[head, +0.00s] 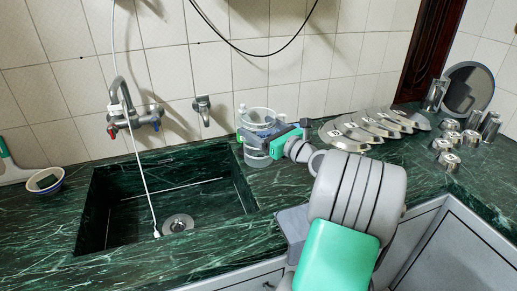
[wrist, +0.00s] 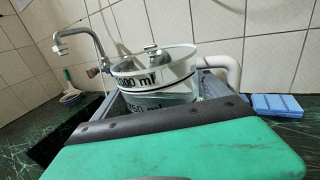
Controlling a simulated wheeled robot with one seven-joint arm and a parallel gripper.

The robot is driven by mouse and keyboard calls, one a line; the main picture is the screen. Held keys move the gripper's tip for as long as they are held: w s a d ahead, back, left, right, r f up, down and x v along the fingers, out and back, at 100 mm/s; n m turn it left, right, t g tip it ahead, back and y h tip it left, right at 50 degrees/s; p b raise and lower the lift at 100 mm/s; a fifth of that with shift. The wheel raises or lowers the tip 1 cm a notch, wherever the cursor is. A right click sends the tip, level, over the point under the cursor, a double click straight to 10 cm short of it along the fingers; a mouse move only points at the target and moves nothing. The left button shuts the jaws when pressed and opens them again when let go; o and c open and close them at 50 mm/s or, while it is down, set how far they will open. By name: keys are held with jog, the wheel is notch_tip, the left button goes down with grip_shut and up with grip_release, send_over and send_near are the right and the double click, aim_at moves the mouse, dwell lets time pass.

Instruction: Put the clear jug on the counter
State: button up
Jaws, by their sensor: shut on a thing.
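The clear jug (head: 256,158) is upright near the back right corner of the sink, close to the tiled wall. In the wrist view the clear jug (wrist: 150,78) shows black volume marks and an open rim. My gripper (head: 262,138) is shut on the jug, with green-and-grey fingers around its sides. In the wrist view a green finger covers the jug's lower part. The green marble counter (head: 290,188) lies around and below it. I cannot tell whether the jug's base touches the counter.
The sink (head: 165,200) with a drain is left of the jug. A mixer tap (head: 125,100) and a small wall tap (head: 202,106) are behind. Metal lids (head: 365,130) and several metal cups (head: 450,140) stand right. A bowl (head: 46,181) sits far left.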

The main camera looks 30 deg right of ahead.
jog(key=w+f, duration=0.1)
jog(key=w+d+f, duration=0.1)
jog(key=f, duration=0.1)
jog(key=w+d+f, duration=0.1)
jog(key=f, duration=0.1)
jog(key=shift+w+f+b, duration=0.2)
jog(key=shift+w+b, duration=0.1)
jog(key=shift+b, duration=0.05)
jog(key=shift+f, duration=1.4)
jog(key=shift+f, duration=0.15)
jog(key=o, duration=1.4)
jog(key=shift+c, duration=0.2)
jog(key=s+d+b, duration=0.1)
jog(key=s+b, duration=0.8)
jog(key=s, duration=0.3)
jog(key=shift+d, duration=0.25)
